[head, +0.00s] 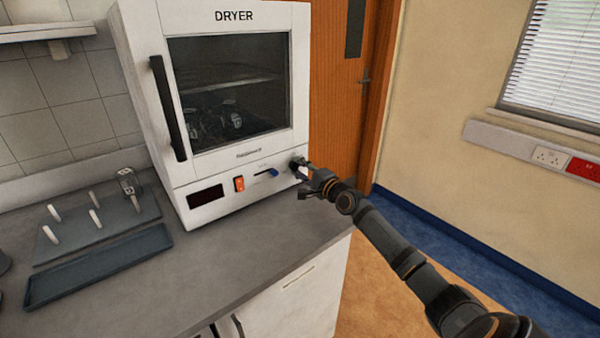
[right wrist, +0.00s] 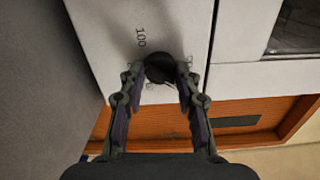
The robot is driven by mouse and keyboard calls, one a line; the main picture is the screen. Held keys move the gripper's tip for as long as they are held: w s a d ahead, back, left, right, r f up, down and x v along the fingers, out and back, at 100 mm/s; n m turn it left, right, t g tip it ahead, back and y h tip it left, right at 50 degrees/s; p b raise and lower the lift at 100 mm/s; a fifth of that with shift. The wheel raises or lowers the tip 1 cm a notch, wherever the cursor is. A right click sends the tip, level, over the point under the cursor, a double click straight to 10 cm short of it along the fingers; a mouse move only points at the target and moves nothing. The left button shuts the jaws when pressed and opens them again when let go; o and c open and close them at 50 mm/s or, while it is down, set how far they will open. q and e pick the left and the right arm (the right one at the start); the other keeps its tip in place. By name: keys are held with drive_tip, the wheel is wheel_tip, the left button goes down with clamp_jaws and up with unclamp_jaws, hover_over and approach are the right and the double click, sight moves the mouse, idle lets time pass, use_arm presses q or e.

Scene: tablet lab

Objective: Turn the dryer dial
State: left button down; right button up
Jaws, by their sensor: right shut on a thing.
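The white dryer (head: 228,95) stands on the grey counter with its door shut. Its black dial (right wrist: 159,68) is at the lower right of the front panel, and my gripper partly hides it in the head view. My right gripper (right wrist: 158,85) is shut on the dial, with one finger at each side of it. In the head view my right gripper (head: 303,178) reaches the panel from the right. A "100" mark shows beside the dial in the right wrist view. My left gripper is not in view.
A pegged rack (head: 75,237) and a dark tray (head: 100,268) lie on the counter (head: 200,285) at left. A wooden door (head: 340,90) stands behind.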

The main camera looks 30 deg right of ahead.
drive_tip(key=n+b, duration=0.2)
drive_tip(key=n, duration=0.2)
drive_tip(key=shift+f, duration=0.2)
drive_tip(key=shift+r+n+b, duration=0.1)
drive_tip(key=shift+n+b, duration=0.5)
drive_tip(key=shift+n, duration=0.9)
drive_tip(key=o, duration=1.1)
drive_tip(key=shift+o, duration=0.2)
drive_tip(key=shift+r, duration=0.1)
